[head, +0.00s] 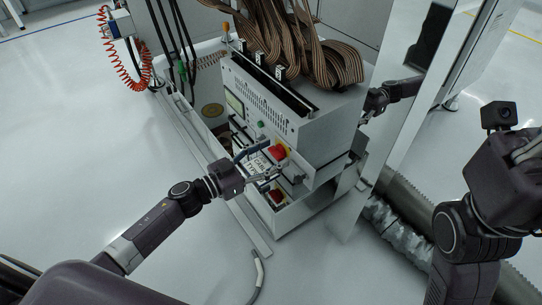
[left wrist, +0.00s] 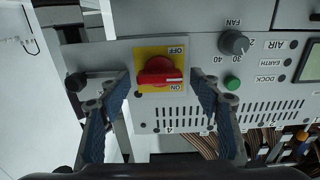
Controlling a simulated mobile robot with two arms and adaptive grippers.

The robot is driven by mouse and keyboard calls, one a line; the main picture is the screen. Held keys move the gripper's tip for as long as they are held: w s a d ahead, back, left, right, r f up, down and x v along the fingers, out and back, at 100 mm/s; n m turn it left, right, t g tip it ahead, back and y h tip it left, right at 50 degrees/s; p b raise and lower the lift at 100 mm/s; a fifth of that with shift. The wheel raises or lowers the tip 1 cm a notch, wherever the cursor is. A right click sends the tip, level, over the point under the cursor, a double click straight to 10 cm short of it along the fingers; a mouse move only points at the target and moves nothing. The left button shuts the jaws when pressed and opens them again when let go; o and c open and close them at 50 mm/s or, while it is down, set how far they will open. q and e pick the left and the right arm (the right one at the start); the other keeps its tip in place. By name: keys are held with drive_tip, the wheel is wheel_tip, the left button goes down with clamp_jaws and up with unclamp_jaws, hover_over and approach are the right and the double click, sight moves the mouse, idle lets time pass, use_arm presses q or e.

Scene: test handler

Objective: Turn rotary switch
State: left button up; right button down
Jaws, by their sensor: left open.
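The rotary switch (left wrist: 160,71) is a red knob on a yellow plate, marked OFF above and ON below in the left wrist view, with upside-down lettering. Its grip bar lies roughly sideways there. In the head view a red switch (head: 278,152) sits on the grey machine's front panel. My left gripper (head: 268,172) is open and empty just in front of the panel. In the left wrist view its blue-padded fingers (left wrist: 162,108) stand left and right of the yellow plate; contact with the knob is not visible. My right gripper (head: 523,150) is at the right edge, fingertips unclear.
A second red switch (head: 277,196) sits lower on the machine. A grey FAN knob (left wrist: 233,42) and a green button (left wrist: 232,83) are beside the switch. Brown ribbon cables (head: 310,50) cover the machine's top. The floor at left is mostly clear.

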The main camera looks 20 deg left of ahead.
use_arm(q)
drive_tip(key=shift+c, duration=0.3)
drive_tip(key=c, duration=1.1)
